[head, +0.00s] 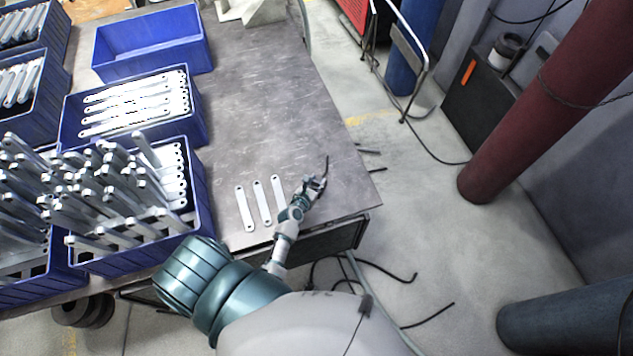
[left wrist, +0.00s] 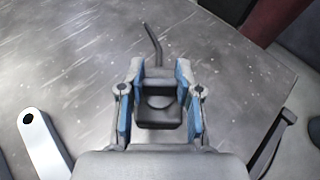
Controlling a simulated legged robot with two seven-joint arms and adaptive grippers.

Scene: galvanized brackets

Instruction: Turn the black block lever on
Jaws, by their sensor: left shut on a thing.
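The black block (left wrist: 158,108) sits between the blue-padded fingers of my left gripper (left wrist: 160,100) in the left wrist view. Its thin dark lever (left wrist: 152,42) rises beyond the fingertips and leans up and slightly left. In the head view my left gripper (head: 315,184) is low over the table near its right front corner, shut on the block. The block is mostly hidden there, and the lever (head: 326,163) shows as a short dark stick past the fingers. My right gripper is not in view.
Three galvanized brackets (head: 262,203) lie on the table (head: 270,110) just left of my left gripper. Blue bins (head: 197,185) full of brackets stand on the left, with an empty blue bin (head: 150,45) behind. The table's right edge is close; its middle is clear.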

